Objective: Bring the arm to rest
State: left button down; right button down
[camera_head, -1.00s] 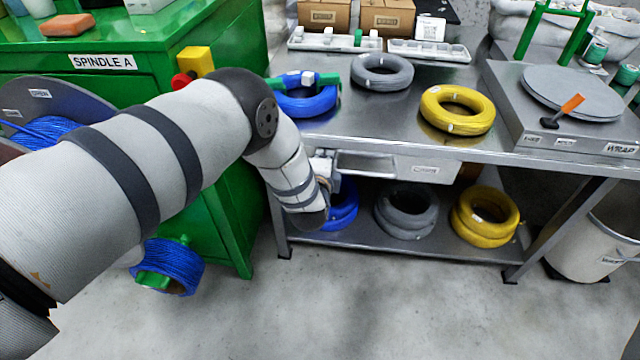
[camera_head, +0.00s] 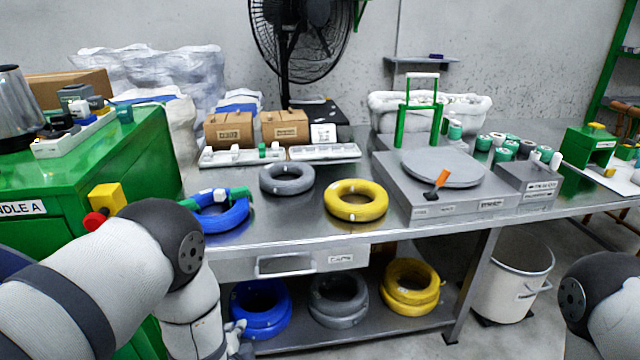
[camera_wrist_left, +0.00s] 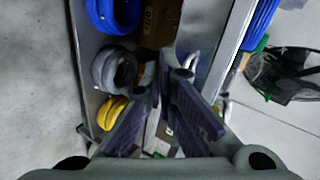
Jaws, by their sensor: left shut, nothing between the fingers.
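My left arm comes in from the left in the head view, bent down in front of the table. Its gripper (camera_head: 238,338) shows only in part at the bottom, beside the lower shelf. In the left wrist view the left gripper's dark fingers (camera_wrist_left: 172,78) are shut with nothing between them. They point toward the shelf and table side, apart from the coils. Only a rounded link of my right arm shows at the right edge of the head view; its gripper is out of frame.
The steel table (camera_head: 300,228) carries blue (camera_head: 222,217), grey (camera_head: 287,179) and yellow (camera_head: 356,200) coils and a wrap turntable (camera_head: 443,167). More coils lie on the shelf below (camera_head: 375,328). A green cabinet (camera_head: 75,232) stands left; a white bin (camera_head: 513,280) stands right.

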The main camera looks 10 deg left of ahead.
pick_arm(q)
jog(key=s+f+n+g+h, duration=0.1)
jog(key=s+f+n+g, duration=0.2)
jog(key=s, duration=0.5)
jog(key=s+f+n+g+h, duration=0.1)
jog(key=s+f+n+g, duration=0.15)
jog(key=s, duration=0.55)
jog(key=s+r+n+g, duration=0.1)
jog(key=s+n+g, duration=0.3)
jog(key=s, duration=0.8)
jog(key=s+r+n+g+h, duration=0.1)
jog(key=s+n+g, duration=0.3)
jog(key=s, duration=0.9)
jog(key=shift+d+r+g+p, duration=0.25)
jog(key=shift+r+g+p, duration=0.05)
jog(key=shift+g+p, duration=0.15)
